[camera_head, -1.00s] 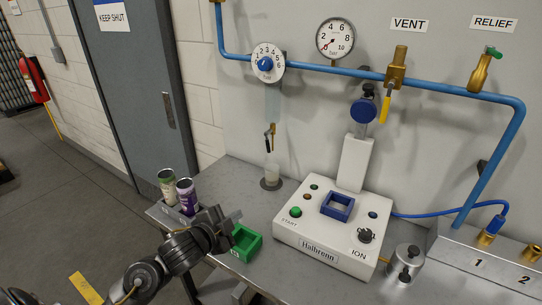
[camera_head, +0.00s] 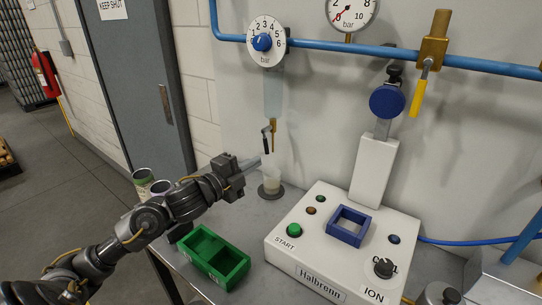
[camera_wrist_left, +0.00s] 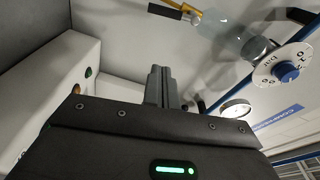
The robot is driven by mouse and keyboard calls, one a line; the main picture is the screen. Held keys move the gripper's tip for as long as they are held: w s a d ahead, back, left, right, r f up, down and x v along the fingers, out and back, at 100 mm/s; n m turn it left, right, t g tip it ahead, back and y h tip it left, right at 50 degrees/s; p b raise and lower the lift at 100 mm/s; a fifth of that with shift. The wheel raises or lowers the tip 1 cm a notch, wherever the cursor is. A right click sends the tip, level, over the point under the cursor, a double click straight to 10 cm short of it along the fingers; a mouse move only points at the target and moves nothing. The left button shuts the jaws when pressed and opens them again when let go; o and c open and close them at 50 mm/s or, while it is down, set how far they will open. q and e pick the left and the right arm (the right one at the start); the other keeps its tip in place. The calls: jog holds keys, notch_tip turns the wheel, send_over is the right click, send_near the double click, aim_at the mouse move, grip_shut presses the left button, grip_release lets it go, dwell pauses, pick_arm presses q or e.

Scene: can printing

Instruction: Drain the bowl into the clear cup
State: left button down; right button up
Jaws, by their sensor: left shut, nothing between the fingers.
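The clear bowl (camera_head: 273,95) hangs below the pressure regulator dial (camera_head: 264,38) on the blue pipe. Under it is a brass drain (camera_head: 274,130) with a small black lever (camera_head: 265,140). The clear cup (camera_head: 271,182) stands below the drain on a round dark base, with pale liquid in it. My left gripper (camera_head: 252,163) is shut and empty, its tips just left of the cup's rim and below the lever. Whether the tips touch anything is unclear. In the left wrist view the shut fingers (camera_wrist_left: 160,85) point toward the wall, with the bowl (camera_wrist_left: 226,45) and dial (camera_wrist_left: 288,70) to their right.
A white Halbrenn machine (camera_head: 325,245) with a blue square holder (camera_head: 349,227) stands to the right. A green two-part tray (camera_head: 213,255) lies at the front, below my left forearm. Cans (camera_head: 143,180) stand at the left, partly hidden by the arm.

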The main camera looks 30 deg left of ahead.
pick_arm(q)
jog(key=p+x, duration=0.3)
jog(key=x, duration=0.8)
jog(key=a, duration=0.1)
jog(key=a+p, duration=0.1)
jog(key=a+f, duration=0.1)
jog(key=a, duration=0.1)
jog(key=shift+s+p, duration=0.3)
jog(key=shift+s, duration=0.1)
